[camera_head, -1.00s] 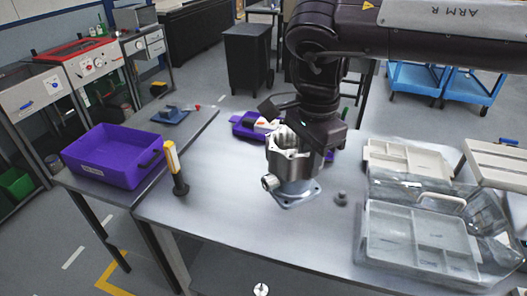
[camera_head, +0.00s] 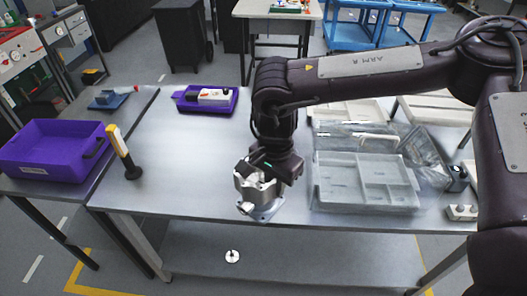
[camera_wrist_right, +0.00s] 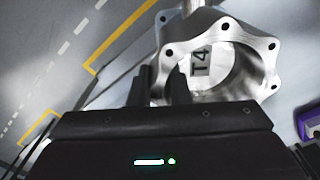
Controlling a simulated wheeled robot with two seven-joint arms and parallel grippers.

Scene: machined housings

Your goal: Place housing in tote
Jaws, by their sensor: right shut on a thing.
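The housing (camera_head: 252,188) is a silver machined ring-shaped part with a bolt-holed flange and a side port. My right gripper (camera_head: 270,170) is shut on its wall, above the front part of the table. In the right wrist view the fingers (camera_wrist_right: 155,85) reach the near rim of the housing (camera_wrist_right: 205,30), and "T4" shows inside its bore. A pale square flange (camera_head: 266,213) shows below the housing; I cannot tell whether it touches the table. The purple tote (camera_head: 50,172) stands at the far left, apart from the gripper. My left gripper is not in view.
A yellow-and-black handheld tool (camera_head: 124,155) stands upright between tote and housing. A small purple tray (camera_head: 183,104) holds a white-and-red item at the back. Clear divided cases (camera_head: 365,195) fill the table's right side. The left-middle of the table (camera_head: 185,155) is bare.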

